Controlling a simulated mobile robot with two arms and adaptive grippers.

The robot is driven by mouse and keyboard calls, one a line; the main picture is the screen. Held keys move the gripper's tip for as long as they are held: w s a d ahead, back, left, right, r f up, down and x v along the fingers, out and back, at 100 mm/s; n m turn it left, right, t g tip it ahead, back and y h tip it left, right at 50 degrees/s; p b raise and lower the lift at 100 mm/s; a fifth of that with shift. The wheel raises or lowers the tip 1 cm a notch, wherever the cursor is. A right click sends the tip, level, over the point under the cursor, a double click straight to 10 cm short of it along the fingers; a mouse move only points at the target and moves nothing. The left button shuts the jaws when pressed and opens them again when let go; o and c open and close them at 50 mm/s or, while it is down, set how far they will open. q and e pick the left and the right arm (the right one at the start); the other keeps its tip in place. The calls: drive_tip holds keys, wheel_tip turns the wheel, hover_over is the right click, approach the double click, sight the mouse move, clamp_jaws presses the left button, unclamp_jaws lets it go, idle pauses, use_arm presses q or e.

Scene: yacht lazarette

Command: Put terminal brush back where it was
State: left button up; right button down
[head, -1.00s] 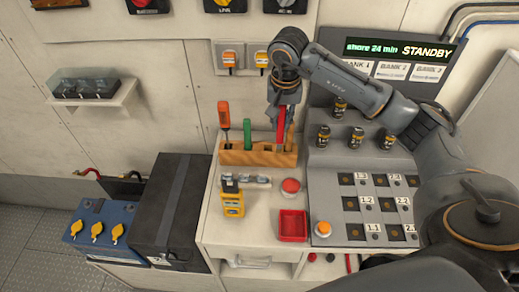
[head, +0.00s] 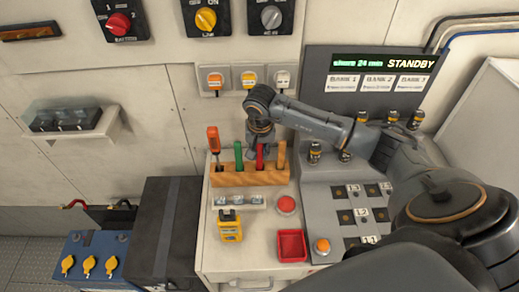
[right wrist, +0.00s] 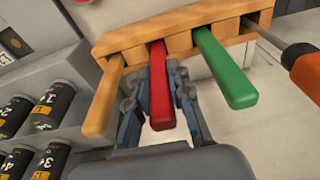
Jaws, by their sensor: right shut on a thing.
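A wooden rack (head: 225,178) on the white counter holds a row of upright tools. The red-handled tool, which I take for the terminal brush (head: 260,158), stands in the rack between a green handle (head: 238,155) and a plain wooden handle (head: 282,156); its head is hidden. My right gripper (head: 260,143) is shut on the red handle from above. In the right wrist view the fingers (right wrist: 160,108) lie on both sides of the red handle (right wrist: 160,85), whose far end meets the rack (right wrist: 180,32). My left gripper is not in view.
An orange screwdriver (head: 214,141) stands at the rack's left end. In front are a yellow meter (head: 229,227), a red button (head: 286,204) and a red tray (head: 291,246). Small dark cylinders (head: 314,153) stand on the grey panel at right, under my arm.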

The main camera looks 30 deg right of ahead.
drive_tip(key=shift+f, duration=0.1)
drive_tip(key=shift+f+b, duration=0.15)
drive_tip(key=shift+b, duration=0.15)
drive_tip(key=c, duration=1.2)
unclamp_jaws()
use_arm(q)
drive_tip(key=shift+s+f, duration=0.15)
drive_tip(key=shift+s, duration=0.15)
use_arm(e)
drive_tip(key=shift+r+p, duration=0.3)
drive_tip(key=shift+p, duration=0.05)
use_arm(q)
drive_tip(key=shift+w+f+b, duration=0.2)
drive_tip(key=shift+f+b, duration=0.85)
drive_tip(key=shift+b, duration=0.15)
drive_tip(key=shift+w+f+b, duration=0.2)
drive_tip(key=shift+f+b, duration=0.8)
drive_tip(key=shift+b, duration=0.2)
use_arm(e)
drive_tip(key=shift+s+a+r, duration=0.15)
drive_tip(key=shift+s+r, duration=0.15)
drive_tip(key=shift+r, duration=1.65)
drive_tip(key=shift+s+a+r, duration=0.1)
drive_tip(key=shift+s+r, duration=0.15)
drive_tip(key=shift+r, duration=1.7)
drive_tip(key=shift+s+a+r, duration=0.15)
drive_tip(key=shift+s+r, duration=0.15)
drive_tip(key=shift+r, duration=1.65)
